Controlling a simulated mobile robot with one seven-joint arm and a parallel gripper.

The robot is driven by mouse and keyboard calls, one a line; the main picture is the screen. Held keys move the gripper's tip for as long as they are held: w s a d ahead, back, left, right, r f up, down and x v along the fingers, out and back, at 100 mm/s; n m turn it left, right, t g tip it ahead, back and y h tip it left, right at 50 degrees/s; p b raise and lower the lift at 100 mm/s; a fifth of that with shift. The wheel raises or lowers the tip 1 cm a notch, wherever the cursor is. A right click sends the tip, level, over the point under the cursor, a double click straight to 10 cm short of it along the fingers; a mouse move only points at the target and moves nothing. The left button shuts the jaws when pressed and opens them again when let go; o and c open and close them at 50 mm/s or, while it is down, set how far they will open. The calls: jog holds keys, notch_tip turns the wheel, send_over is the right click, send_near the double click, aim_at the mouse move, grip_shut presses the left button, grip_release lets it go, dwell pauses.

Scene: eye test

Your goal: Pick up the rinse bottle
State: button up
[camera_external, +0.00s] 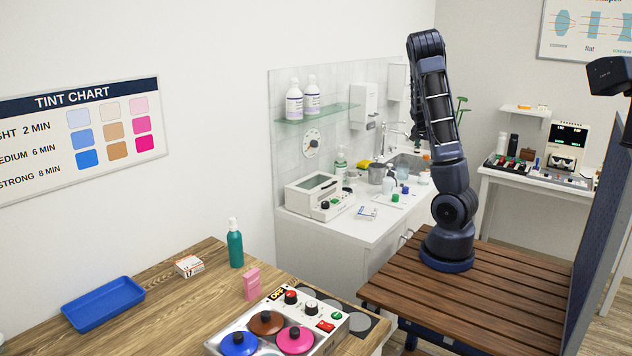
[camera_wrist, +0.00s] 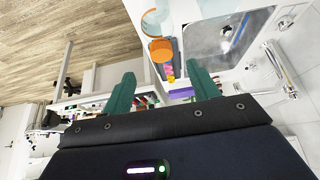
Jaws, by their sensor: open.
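Several bottles could be the rinse bottle, and I cannot tell which one is meant. A teal bottle (camera_external: 235,249) with a white top stands upright on the wooden table. Two white pump bottles, a left one (camera_external: 294,104) and a right one (camera_external: 312,99), stand on the glass shelf. A white pump bottle with a green label (camera_external: 340,161) and a small pale bottle (camera_external: 388,184) stand on the sink counter. My gripper (camera_wrist: 160,78) shows two green fingers spread apart with nothing between them. In the external view my arm is raised and the gripper is mostly hidden.
The counter (camera_external: 352,228) also holds a grey device (camera_external: 318,196), a metal jug (camera_external: 377,173) and a sink (camera_wrist: 205,50) with a faucet. A dark blue panel (camera_external: 603,235) stands at right.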

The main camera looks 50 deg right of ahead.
aim_at(427, 159)
jog(key=shift+x, duration=5.1)
jog(key=shift+w, duration=0.1)
jog(key=shift+c, duration=0.2)
grip_shut()
